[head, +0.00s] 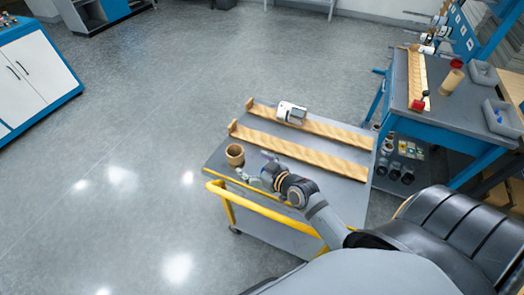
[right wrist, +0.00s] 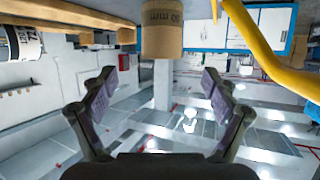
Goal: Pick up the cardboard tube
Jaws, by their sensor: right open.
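A short brown cardboard tube (head: 235,155) stands upright near the left corner of the grey cart (head: 222,160), with its hollow top visible. In the right wrist view, which looks upside down, the cardboard tube (right wrist: 162,30) is at the top centre, with dark print on its side. My right gripper (head: 256,172) is just to the right of the tube in the head view. Its two fingers (right wrist: 160,88) are spread with nothing between them, and the tube is beyond the fingertips. My left gripper is not in view.
Two wooden rails (head: 300,151) lie across the cart; a white roll (head: 291,113) rests on the farther one. A yellow handle (head: 262,208) runs along the cart's near edge. A blue workbench (head: 440,115) at right holds another tan tube (head: 452,82) and grey bins.

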